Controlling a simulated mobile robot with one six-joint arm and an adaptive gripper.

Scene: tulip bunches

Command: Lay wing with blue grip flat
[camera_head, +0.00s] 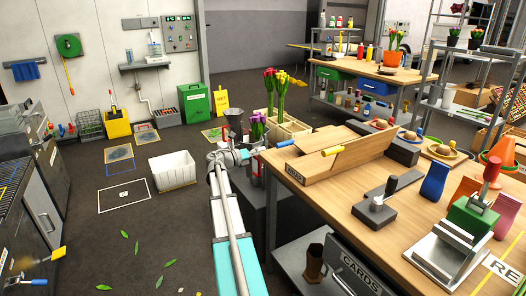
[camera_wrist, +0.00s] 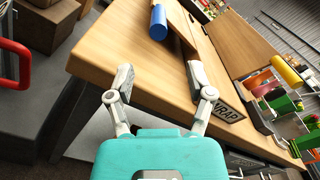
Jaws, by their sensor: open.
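The blue grip (camera_head: 285,143) is a short cylinder at the left end of the wooden wrapping station. In the wrist view the blue grip (camera_wrist: 158,23) lies ahead of my fingertips, roughly in line with the gap. Its wooden wing (camera_wrist: 181,28) shows beside it as a narrow, tilted panel; its exact angle is hard to tell. A yellow grip (camera_head: 333,151) is on another wooden panel, also in the wrist view (camera_wrist: 287,69). My gripper (camera_wrist: 160,75) is open and empty, apart from the blue grip. In the head view my gripper (camera_head: 246,155) is left of the station.
The workbench (camera_head: 418,192) carries a dark stamp block (camera_head: 375,210) and a green-and-red press (camera_head: 474,215) to the right. A wooden crate (camera_head: 290,130) with tulips stands behind my gripper. A white bin (camera_head: 172,170) is on the floor at left, with open floor around it.

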